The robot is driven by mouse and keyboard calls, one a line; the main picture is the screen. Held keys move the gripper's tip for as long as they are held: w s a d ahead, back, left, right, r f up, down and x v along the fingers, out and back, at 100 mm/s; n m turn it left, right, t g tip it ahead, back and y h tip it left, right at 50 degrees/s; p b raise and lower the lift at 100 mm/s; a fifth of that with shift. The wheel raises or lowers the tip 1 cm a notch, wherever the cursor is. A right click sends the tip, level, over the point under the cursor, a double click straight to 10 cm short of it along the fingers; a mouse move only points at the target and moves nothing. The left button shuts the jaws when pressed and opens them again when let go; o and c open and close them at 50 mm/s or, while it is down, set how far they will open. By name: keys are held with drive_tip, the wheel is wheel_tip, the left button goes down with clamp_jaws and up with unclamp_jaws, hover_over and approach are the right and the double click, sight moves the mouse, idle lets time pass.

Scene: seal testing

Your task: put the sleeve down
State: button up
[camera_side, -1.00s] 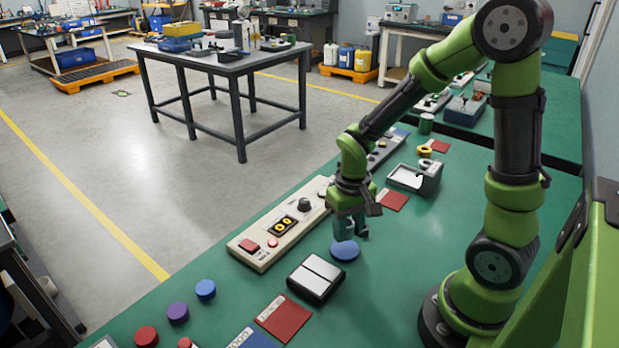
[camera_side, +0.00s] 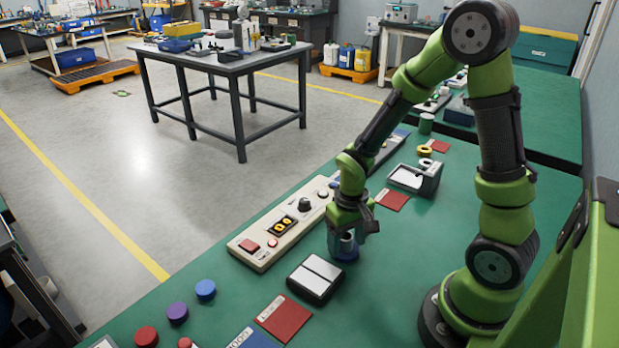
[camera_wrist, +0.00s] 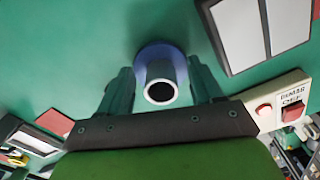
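The sleeve (camera_wrist: 159,91) is a short grey tube with a pale open rim, seen end-on in the wrist view. It stands over the round blue pad (camera_wrist: 150,50) and inside the pad's outline. In the side view the sleeve (camera_side: 347,241) shows partly between the fingers, low over the pad (camera_side: 347,256). My gripper (camera_wrist: 159,65) is around the sleeve, one finger on each side, with a gap visible on both sides. It looks open. In the side view my gripper (camera_side: 346,245) is low at the pad and hides most of it. The sleeve's lower end is hidden.
A beige control panel (camera_side: 262,248) with a red switch lies left of my gripper. A black box with two pale plates (camera_side: 316,278) sits just in front. Red mats (camera_side: 284,318), a small tray (camera_side: 408,178) and coloured discs (camera_side: 205,290) lie around. Green bench right of the pad is clear.

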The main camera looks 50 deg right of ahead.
drive_tip(key=shift+r, duration=0.15)
wheel_tip(320, 180, up, 12)
drive_tip(key=s+a+r+t+y, duration=0.1)
drive_tip(key=s+a+r+t, duration=0.1)
drive_tip(key=r, duration=0.3)
drive_tip(key=s+a+r+t+y, duration=0.1)
drive_tip(key=s+a+r+t, duration=0.2)
drive_tip(key=a+r+t, duration=0.2)
drive_tip(key=shift+r+n, duration=0.3)
drive_tip(key=shift+r, duration=0.05)
